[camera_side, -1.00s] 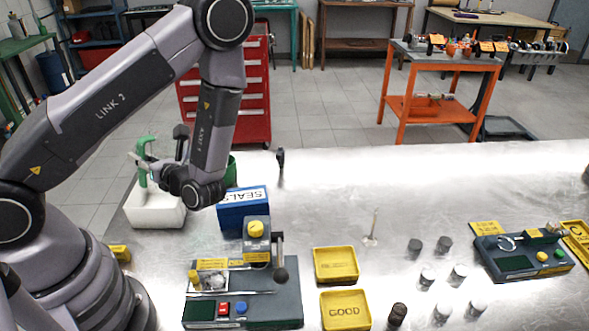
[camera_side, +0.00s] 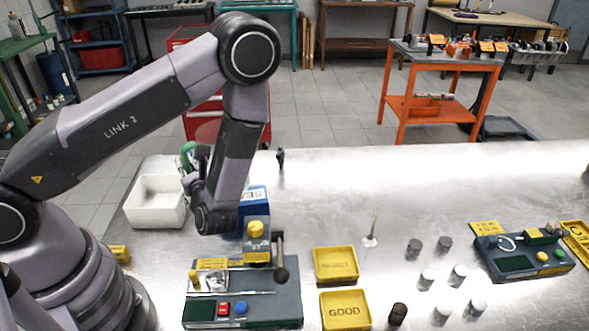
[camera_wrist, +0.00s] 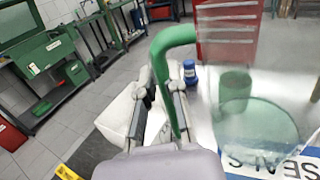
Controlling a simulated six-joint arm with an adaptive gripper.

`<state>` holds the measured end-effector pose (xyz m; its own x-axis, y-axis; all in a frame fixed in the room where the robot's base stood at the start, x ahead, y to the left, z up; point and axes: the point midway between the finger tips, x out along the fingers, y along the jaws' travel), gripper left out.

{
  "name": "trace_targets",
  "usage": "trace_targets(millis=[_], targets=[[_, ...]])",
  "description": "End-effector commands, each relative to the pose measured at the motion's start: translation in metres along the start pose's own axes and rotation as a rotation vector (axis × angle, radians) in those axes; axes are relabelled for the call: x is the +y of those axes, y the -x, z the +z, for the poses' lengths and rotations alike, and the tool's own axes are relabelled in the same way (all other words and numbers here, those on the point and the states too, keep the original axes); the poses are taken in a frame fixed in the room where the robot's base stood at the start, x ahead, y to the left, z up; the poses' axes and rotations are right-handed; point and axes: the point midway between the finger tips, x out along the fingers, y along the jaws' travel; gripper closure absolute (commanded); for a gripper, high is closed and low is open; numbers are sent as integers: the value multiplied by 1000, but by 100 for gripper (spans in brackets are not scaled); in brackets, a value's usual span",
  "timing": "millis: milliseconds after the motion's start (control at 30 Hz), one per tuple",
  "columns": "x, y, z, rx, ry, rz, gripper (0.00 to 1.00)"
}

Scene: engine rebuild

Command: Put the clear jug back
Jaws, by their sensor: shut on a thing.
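The clear jug (camera_wrist: 255,75) has a see-through body and a green handle. In the wrist view its handle stands between my fingers, and its body fills the right side. My gripper (camera_wrist: 163,105) is shut on the handle. In the side view the green handle (camera_side: 187,156) shows above the right rear of the white bin, by my gripper (camera_side: 194,168). The jug is held up off the table. Its body is faint there and partly hidden by my arm.
The white open bin (camera_side: 157,200) looks empty. The blue SEALS box (camera_side: 256,208) stands right of my wrist, behind the green fixture (camera_side: 262,310). A green cylinder (camera_wrist: 235,88) shows through the jug. Yellow trays (camera_side: 335,264) lie farther right.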

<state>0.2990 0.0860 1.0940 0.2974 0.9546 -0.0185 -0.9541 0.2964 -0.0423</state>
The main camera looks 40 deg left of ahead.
Motion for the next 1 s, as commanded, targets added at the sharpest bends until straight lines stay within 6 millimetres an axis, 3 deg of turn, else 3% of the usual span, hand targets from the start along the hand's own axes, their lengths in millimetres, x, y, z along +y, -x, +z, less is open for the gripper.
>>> trace_targets(millis=[33,200,400,600,700,1000], targets=[[-19,7,3,5,6,-75,100],[-77,35,13,18,5,-324,100],[-123,68,27,22,5,-542,100],[-155,92,39,19,3,-709,100],[-166,95,41,16,-1,-766,100],[-184,74,36,17,-6,-873,100]])
